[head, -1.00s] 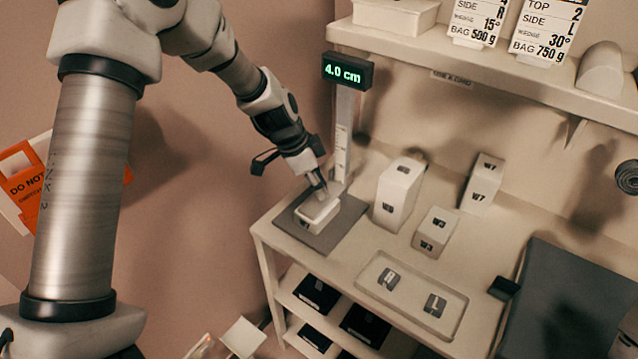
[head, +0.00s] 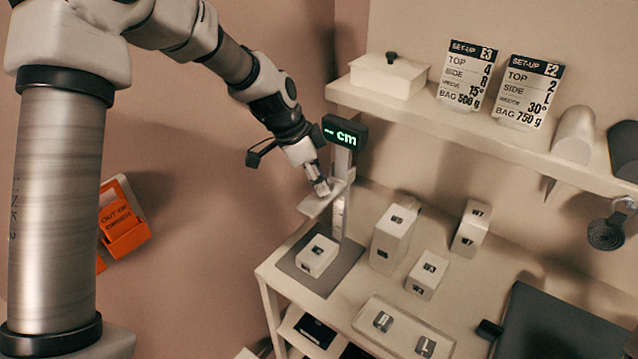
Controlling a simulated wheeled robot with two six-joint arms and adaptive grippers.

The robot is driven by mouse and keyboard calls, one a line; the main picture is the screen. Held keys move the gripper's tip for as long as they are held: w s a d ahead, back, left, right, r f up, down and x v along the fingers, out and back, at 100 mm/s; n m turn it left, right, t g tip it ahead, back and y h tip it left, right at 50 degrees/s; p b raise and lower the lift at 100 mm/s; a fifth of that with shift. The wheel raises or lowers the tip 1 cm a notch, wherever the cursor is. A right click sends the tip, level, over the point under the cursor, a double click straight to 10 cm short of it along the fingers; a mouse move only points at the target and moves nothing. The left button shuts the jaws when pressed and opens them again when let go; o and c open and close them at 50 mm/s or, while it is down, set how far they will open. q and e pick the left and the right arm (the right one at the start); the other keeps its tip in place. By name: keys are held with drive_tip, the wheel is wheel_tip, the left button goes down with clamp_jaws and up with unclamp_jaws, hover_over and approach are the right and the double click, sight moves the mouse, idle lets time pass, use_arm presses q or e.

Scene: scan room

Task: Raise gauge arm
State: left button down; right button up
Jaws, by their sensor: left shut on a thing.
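The gauge stands at the back of the table, with a dark display (head: 344,134) on top that reads "-- cm" in green. Its pale post (head: 339,215) rises from a grey base plate (head: 338,268). My left gripper (head: 321,188) is shut on the gauge arm, fingers pointing down; the exact grip is small and partly hidden. A white block (head: 317,255) lies on the base plate, clear of the arm, with a gap between. My right gripper is out of view.
Blocks W7 (head: 470,229) and W3 (head: 427,275) and a taller block (head: 392,240) stand right of the gauge. A tray (head: 366,321) holds R and L markers. Above, a shelf (head: 440,125) carries a lidded box (head: 388,77) and set-up cards (head: 466,75).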

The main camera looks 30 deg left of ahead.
use_arm(q)
drive_tip(key=shift+w+r, duration=0.2)
drive_tip(key=shift+r, duration=0.05)
drive_tip(key=c, duration=0.9)
unclamp_jaws()
drive_tip(key=shift+s, duration=0.2)
drive_tip(key=shift+r, duration=0.1)
drive_tip(key=v, duration=1.2)
drive_tip(key=shift+s, duration=0.1)
